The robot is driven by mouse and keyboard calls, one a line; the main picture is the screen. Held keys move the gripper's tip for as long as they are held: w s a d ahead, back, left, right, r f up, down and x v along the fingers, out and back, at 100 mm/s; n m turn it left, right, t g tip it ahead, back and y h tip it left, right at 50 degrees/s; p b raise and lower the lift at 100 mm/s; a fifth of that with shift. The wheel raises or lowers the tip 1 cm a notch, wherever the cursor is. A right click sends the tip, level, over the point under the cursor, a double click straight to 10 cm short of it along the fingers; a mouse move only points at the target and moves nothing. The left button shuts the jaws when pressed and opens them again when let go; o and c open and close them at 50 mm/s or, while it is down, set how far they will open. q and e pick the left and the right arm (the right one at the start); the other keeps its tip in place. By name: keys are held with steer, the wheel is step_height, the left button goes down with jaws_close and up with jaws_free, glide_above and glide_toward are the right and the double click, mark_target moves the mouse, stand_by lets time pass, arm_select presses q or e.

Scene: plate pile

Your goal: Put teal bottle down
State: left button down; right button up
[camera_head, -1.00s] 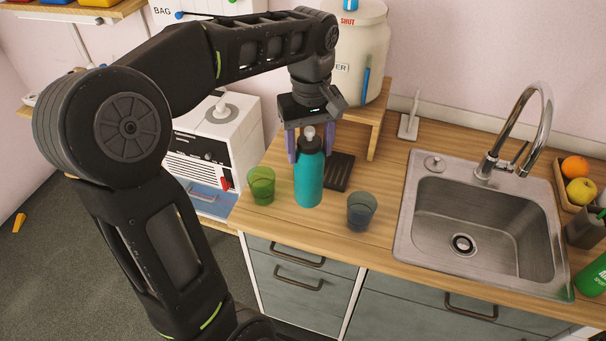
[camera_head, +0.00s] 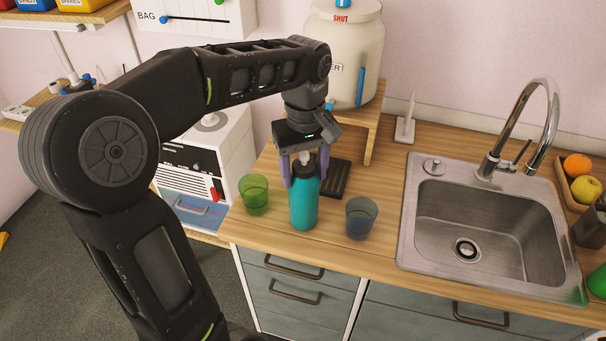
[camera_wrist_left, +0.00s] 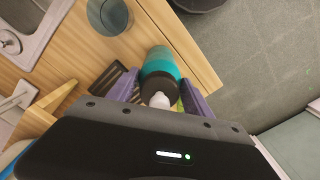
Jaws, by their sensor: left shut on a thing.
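The teal bottle (camera_head: 304,205) has a black cap and a pale tip and stands upright at the wooden counter, between two cups. Whether its base touches the counter is hard to tell. My left gripper (camera_head: 305,172) comes from above with purple fingers on both sides of the bottle's upper part, shut on it. In the left wrist view the bottle (camera_wrist_left: 160,66) sits between the two purple fingers (camera_wrist_left: 158,92). My right gripper is not in view.
A green cup (camera_head: 254,196) stands close left of the bottle and a dark grey-blue cup (camera_head: 360,218) close right. A black slotted tray (camera_head: 334,180) lies behind. The sink (camera_head: 484,226) is at right. The counter's front edge is near.

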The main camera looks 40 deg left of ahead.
arm_select(q)
steer(key=shift+s+d+r, duration=0.1)
steer(key=shift+d+r, duration=0.05)
steer(key=shift+f, duration=0.2)
steer(key=shift+c, duration=2.2)
jaws_free()
steer(key=shift+r, duration=0.1)
